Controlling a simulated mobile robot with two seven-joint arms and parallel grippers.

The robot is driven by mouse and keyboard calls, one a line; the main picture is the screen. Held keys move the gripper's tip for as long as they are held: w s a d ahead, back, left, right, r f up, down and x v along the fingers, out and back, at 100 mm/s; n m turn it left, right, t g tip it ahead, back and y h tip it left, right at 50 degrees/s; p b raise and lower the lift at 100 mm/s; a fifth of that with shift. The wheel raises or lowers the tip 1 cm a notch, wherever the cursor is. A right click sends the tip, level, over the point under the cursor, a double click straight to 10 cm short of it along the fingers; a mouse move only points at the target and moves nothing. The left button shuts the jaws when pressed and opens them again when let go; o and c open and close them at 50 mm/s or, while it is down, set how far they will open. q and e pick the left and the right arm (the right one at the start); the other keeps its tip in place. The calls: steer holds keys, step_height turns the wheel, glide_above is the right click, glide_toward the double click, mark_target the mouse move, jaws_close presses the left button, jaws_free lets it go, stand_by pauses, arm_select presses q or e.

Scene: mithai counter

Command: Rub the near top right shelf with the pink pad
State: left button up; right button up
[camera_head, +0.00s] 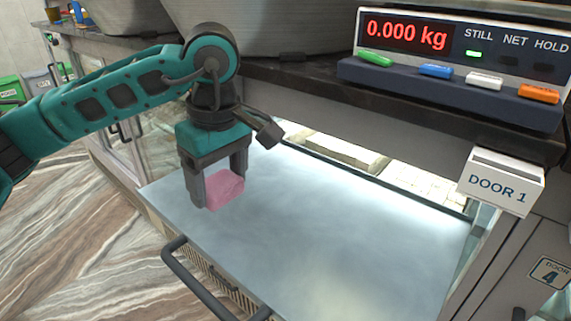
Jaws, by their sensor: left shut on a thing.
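My left gripper (221,188) comes in from the left and points down. It is shut on the pink pad (224,189), a small pink block between its fingers. The gripper holds the pad at the left part of a grey-blue shelf (330,235), which sticks out from the counter. The pad's underside is on or just above the shelf surface; I cannot tell which. The shelf surface looks cloudy, with a paler patch near its front. My right gripper is not in view.
A dark handle (205,285) runs along the shelf's front left edge. Above the shelf is the dark counter edge (300,75) with a scale (460,50) reading 0.000 kg and colored buttons. A box labelled DOOR 1 (500,185) hangs at the right. Most of the shelf is clear.

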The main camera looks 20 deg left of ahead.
arm_select(q)
step_height(320, 180, up, 3)
steer(key=shift+d+f+p, duration=0.1)
steer(key=shift+f+p, duration=0.05)
steer(key=shift+p, duration=0.5)
steer(key=shift+r, duration=0.35)
